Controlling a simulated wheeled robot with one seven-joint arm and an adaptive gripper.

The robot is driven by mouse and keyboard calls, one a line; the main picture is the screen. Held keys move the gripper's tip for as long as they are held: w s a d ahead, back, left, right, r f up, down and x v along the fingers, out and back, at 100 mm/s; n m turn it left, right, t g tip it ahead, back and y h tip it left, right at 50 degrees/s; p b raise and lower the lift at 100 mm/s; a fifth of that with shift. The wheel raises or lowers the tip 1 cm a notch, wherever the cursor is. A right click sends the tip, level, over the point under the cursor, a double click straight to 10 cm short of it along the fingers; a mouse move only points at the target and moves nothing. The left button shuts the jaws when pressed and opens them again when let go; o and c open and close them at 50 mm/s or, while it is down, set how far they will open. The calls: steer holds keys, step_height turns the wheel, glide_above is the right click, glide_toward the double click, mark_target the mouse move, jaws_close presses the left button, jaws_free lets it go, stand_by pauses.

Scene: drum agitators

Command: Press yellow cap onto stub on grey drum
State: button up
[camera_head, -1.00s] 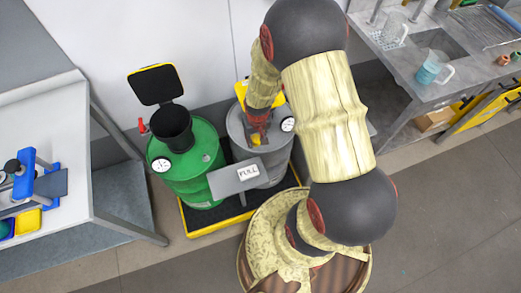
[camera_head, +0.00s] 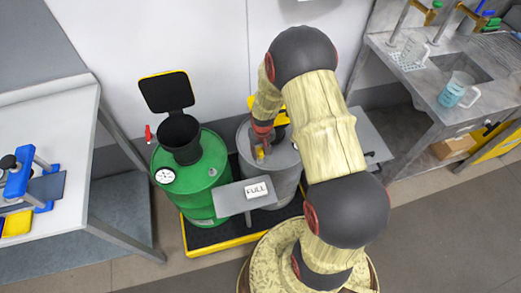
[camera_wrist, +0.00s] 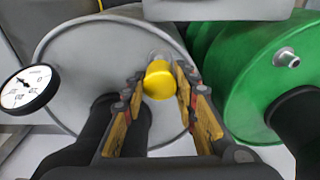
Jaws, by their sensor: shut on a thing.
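The yellow cap (camera_wrist: 159,82) sits between the fingertips of my gripper (camera_wrist: 163,82) in the wrist view, and my gripper is shut on it. The cap is over the top of the grey drum (camera_wrist: 90,50). A bit of silver metal shows just behind the cap, probably the stub (camera_wrist: 158,55). The cap hides most of it, so I cannot tell whether the two touch. In the head view my gripper (camera_head: 261,152) is low over the grey drum (camera_head: 286,160), and my arm covers part of the drum.
A green drum (camera_head: 195,175) with a black funnel (camera_head: 180,138) and raised lid stands to the left. Both drums stand on a yellow-edged black tray (camera_head: 240,240). A "FULL" sign plate (camera_head: 235,197) is in front. A dial gauge (camera_wrist: 28,90) sits at the grey drum's rim.

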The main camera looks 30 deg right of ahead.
steer(key=shift+f, duration=0.1)
stand_by(0.3)
steer(key=shift+f, duration=0.25)
steer(key=shift+f, duration=0.25)
stand_by(0.5)
steer(key=shift+f+b, duration=0.85)
steer(key=shift+f, duration=0.15)
steer(key=shift+f+b, duration=0.3)
steer(key=shift+f, duration=0.25)
stand_by(0.5)
steer(key=shift+s, duration=0.1)
steer(key=shift+c, duration=0.7)
steer(key=o, duration=1.1)
